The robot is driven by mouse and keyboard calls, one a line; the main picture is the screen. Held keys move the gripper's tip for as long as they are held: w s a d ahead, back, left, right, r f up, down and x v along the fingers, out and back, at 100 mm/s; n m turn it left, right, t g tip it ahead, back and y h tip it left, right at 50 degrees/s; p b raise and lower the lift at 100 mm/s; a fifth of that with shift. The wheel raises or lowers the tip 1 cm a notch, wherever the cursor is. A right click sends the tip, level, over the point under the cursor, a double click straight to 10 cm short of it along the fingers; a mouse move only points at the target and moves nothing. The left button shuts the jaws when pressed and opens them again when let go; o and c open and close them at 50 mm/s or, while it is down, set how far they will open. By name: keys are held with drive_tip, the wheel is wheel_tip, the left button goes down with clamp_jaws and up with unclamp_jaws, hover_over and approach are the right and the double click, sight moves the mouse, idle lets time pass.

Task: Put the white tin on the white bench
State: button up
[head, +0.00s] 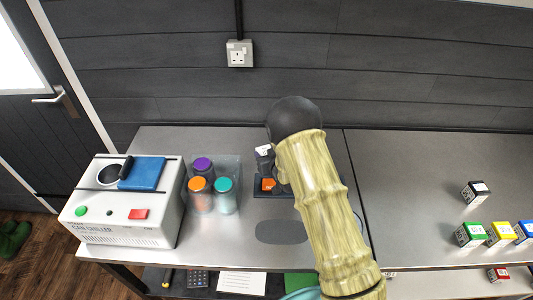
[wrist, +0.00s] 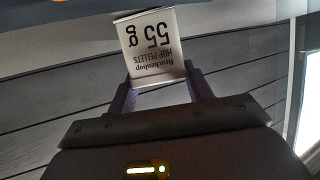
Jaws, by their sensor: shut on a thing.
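In the wrist view, my gripper (wrist: 158,78) is shut on a white tin (wrist: 152,43), with one finger at each side. The tin's white face shows upside down and reads "Brackenhop HOP PELLETS 55 g". In the head view, my arm hides most of the gripper. A small white patch (head: 263,150) beside the arm may be part of the tin, but I cannot tell. I make out no white bench in either view; the bench top (head: 400,185) in front of me looks grey.
A white can chiller (head: 125,228) stands at the left end of the grey bench. Beside it, a clear tray (head: 232,165) holds jars with purple, orange and teal lids. A dark device with an orange square (head: 268,184) sits by my arm. Several small labelled boxes (head: 470,234) stand far right.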

drive_tip(key=shift+f, duration=0.1)
drive_tip(key=o, duration=1)
drive_tip(key=shift+s, duration=0.1)
drive_tip(key=b+v, duration=0.3)
drive_tip(key=v, duration=0.9)
drive_tip(key=shift+d, duration=0.1)
